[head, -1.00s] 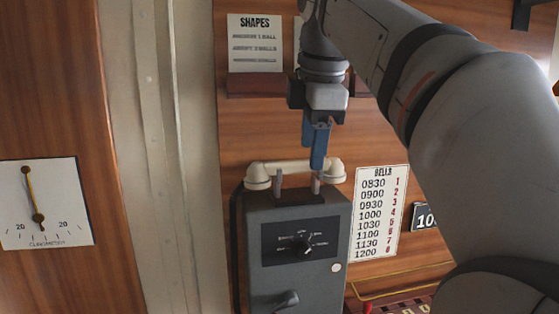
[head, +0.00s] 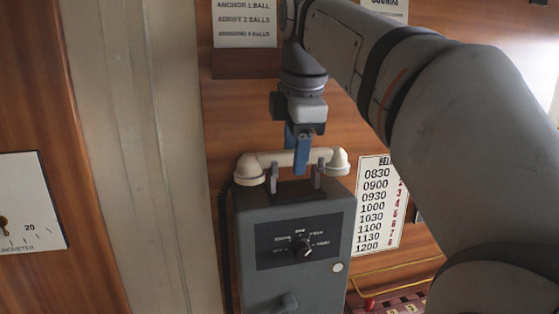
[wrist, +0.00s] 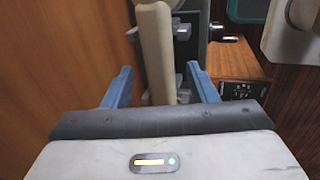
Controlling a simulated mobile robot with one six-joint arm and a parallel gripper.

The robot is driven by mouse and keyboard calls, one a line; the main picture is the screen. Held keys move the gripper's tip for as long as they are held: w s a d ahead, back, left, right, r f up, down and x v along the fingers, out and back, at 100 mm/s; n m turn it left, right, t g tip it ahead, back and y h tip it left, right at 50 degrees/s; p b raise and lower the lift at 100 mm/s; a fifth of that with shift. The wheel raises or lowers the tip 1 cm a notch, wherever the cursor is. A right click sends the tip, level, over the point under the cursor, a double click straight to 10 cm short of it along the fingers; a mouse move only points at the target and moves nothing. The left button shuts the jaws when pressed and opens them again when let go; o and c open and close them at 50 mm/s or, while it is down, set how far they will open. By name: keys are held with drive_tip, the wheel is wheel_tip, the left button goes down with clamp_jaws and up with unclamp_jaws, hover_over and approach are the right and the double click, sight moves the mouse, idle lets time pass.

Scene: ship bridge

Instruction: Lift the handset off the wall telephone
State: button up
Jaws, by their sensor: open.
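The wall telephone (head: 335,225) is a grey box with a dial and a small crank on its front. Its cream handset (head: 248,170) lies level across the cradle prongs on top. My gripper (head: 299,155) points down at the middle of the handset, its blue fingers overlapping the bar in the head view. In the wrist view the handset (wrist: 156,50) runs between the two spread blue fingers of my gripper (wrist: 160,88), with gaps showing on both sides. The fingers are open, not closed on it. The far finger is partly hidden in the head view.
A bells timetable (head: 375,205) hangs right of the telephone, and a shapes notice (head: 245,25) is above it. A clinometer (head: 30,205) is at the left. A dark cord (head: 223,230) hangs along the box's left side.

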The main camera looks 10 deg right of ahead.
drive_tip(key=shift+w+f, duration=0.2)
drive_tip(key=shift+f, duration=0.5)
drive_tip(key=shift+c, duration=0.3)
drive_tip(key=shift+s, duration=0.1)
clamp_jaws()
